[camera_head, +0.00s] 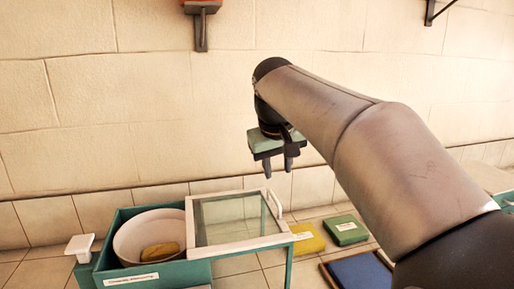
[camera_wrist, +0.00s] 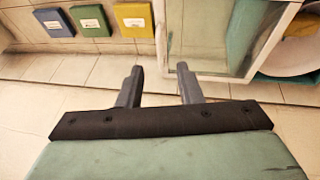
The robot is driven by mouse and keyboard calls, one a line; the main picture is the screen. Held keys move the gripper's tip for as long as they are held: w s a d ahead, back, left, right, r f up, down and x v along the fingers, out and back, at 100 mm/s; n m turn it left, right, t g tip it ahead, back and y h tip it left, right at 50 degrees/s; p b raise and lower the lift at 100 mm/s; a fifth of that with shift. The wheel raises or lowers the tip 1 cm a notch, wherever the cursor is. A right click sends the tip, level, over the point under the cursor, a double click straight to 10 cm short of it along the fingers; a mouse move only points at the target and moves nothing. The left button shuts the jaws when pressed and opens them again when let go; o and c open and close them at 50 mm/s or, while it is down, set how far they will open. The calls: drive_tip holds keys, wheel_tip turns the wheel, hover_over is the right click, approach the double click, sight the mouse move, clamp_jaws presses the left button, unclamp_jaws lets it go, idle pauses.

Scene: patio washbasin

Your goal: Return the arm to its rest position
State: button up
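My gripper (camera_head: 278,172) hangs in the air in front of the tiled wall, fingers pointing down, above the glazed lid. In the wrist view its two fingers (camera_wrist: 160,76) stand apart with nothing between them, so it is open and empty. My arm reaches in from the lower right of the head view and bends down at the wrist.
A teal basin unit (camera_head: 110,257) holds a white bowl (camera_head: 126,240) with a yellow-brown item (camera_head: 160,251). A white-framed glass lid (camera_head: 232,218) lies beside the bowl. Yellow (camera_head: 306,239), green (camera_head: 345,230) and blue (camera_head: 361,272) pieces lie right. A wall bracket (camera_head: 201,30) is above.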

drive_tip(key=s+d+f+m+g, duration=0.1)
drive_tip(key=s+d+f+g, duration=0.1)
drive_tip(key=s+f, duration=1.1)
drive_tip(key=s+d+f+m+g+y, duration=0.1)
drive_tip(key=s+d+f, duration=0.3)
drive_tip(key=s+f, duration=0.9)
drive_tip(key=shift+s+f+m+g, duration=0.35)
drive_tip(key=shift+f+g, duration=0.15)
drive_tip(key=shift+f, duration=0.35)
